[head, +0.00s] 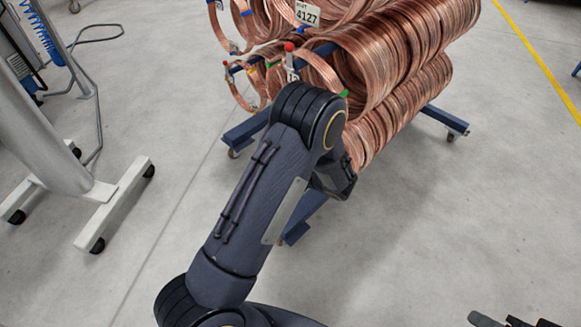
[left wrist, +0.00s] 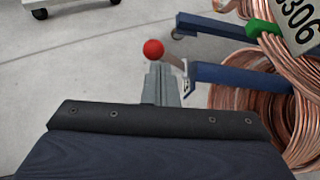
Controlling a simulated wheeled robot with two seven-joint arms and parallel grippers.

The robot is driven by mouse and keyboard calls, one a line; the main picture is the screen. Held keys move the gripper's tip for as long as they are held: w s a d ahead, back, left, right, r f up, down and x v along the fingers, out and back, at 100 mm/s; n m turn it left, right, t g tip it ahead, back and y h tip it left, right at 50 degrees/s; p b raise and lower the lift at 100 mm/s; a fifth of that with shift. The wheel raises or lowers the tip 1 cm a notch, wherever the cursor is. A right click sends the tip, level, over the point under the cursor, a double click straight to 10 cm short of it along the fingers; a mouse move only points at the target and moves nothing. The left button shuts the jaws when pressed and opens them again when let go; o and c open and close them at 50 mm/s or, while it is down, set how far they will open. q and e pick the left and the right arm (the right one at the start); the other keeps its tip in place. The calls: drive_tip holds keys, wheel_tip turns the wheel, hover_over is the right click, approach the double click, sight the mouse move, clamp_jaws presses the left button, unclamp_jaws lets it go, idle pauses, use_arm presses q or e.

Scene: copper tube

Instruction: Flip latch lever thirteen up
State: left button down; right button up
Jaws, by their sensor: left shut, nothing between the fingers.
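A latch lever with a red ball knob (left wrist: 153,50) shows in the left wrist view, at the end of a blue rack arm (left wrist: 235,76). A small white tag sits at its base; I cannot read its number. My left gripper (left wrist: 160,68) is shut and empty, its tips just below the red knob in the picture; I cannot tell if they touch. In the head view, a red-knobbed lever (head: 289,48) stands upright above my left arm and another red knob (head: 226,64) is further left. My left gripper is mostly hidden there behind its arm. Dark parts of my right gripper (head: 512,320) show at the bottom right edge.
A green clip (left wrist: 262,28) and a white tag (left wrist: 298,20) hang near the lever. A grey wheeled stand (head: 115,205) is left.

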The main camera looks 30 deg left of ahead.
use_arm(q)
drive_tip(key=shift+w+r+m+g+p, duration=0.35)
drive_tip(key=shift+m+g+p, duration=0.25)
drive_tip(key=shift+p, duration=0.4)
drive_tip(key=shift+w+r+p, duration=0.25)
drive_tip(key=shift+p, duration=0.1)
idle(0.3)
drive_tip(key=shift+w+d, duration=0.25)
drive_tip(key=shift+w, duration=0.05)
idle(1.5)
drive_tip(key=shift+r, duration=0.15)
idle(0.6)
drive_tip(key=shift+r+p, duration=0.7)
drive_tip(key=shift+r, duration=0.1)
drive_tip(key=shift+a, duration=0.1)
